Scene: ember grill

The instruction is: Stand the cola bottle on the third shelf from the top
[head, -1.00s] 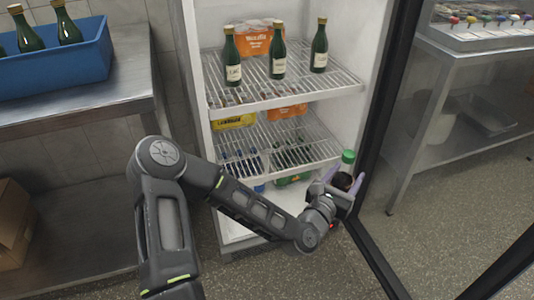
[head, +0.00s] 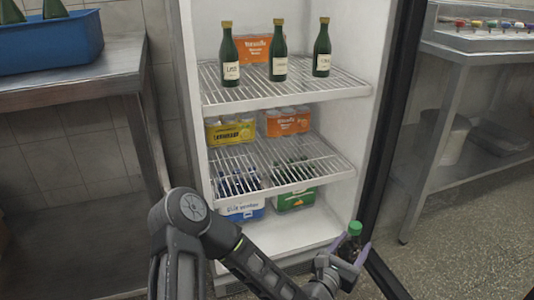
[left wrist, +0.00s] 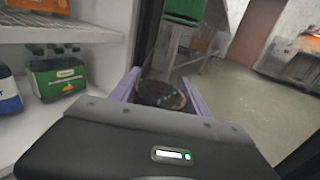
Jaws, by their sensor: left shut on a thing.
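The cola bottle (head: 353,240) is dark with a green cap and is roughly upright. My left gripper (head: 346,252) is shut on it, in front of the open fridge's lower right corner, outside the shelves. In the left wrist view the gripper (left wrist: 160,92) has its purple fingers on either side of a dark rounded thing. The fridge shows an upper wire shelf (head: 290,92) with three green bottles, a lower wire shelf (head: 285,165) and the fridge floor (head: 305,225). Any shelf higher up is outside the picture. My right gripper is not in view.
A yellow pack (head: 231,132) and an orange pack (head: 288,122) stand on the lower wire shelf. A blue pack (head: 243,208) and a green pack (head: 295,199) stand on the fridge floor. The door edge (head: 392,130) is right of the opening. The lower shelf's front is clear.

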